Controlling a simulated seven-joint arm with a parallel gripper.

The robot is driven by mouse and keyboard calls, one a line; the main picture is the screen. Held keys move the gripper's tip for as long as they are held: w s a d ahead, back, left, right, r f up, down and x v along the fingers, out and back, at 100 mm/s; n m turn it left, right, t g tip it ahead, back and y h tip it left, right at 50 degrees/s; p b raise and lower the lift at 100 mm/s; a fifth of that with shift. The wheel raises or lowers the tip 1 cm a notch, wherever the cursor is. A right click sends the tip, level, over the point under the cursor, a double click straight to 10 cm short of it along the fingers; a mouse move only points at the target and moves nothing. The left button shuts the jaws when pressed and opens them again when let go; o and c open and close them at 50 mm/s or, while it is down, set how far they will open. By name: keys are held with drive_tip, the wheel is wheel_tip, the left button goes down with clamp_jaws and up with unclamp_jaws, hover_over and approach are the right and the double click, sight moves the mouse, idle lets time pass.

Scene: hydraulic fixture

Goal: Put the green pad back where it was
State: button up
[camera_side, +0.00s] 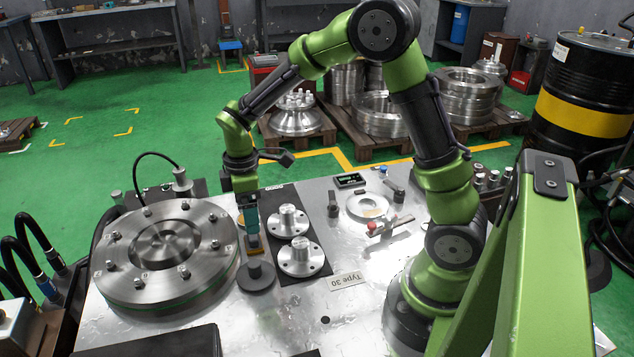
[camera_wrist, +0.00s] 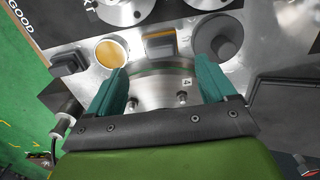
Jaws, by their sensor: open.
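My gripper (camera_side: 251,228) points down beside the round metal fixture (camera_side: 166,246). Its two teal fingers are apart in the wrist view (camera_wrist: 164,78), with nothing held between them. Behind the gap, the fixture's rim shows bolts, a "4" tag and a thin green edge. I cannot make out a separate green pad in either view.
A black plate with two silver flanged hubs (camera_side: 300,257) lies right of the gripper. A black block (camera_wrist: 69,63) stands left of the yellow pad. A pale disc (camera_side: 366,206) and a small red-knobbed clamp (camera_side: 372,226) are farther right. The table front near the "Type 30" label is mostly clear.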

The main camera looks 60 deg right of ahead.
drive_tip(key=s+a+r+m+t, duration=0.1)
drive_tip(key=s+r+m+t, duration=0.35)
drive_tip(key=r, duration=0.75)
drive_tip(key=s+a+r+m+t+y, duration=0.2)
drive_tip(key=s+r+m, duration=0.2)
drive_tip(key=s+m, duration=0.4)
drive_tip(key=s, duration=0.3)
drive_tip(key=shift+s+t, duration=0.35)
drive_tip(key=shift+s, duration=0.05)
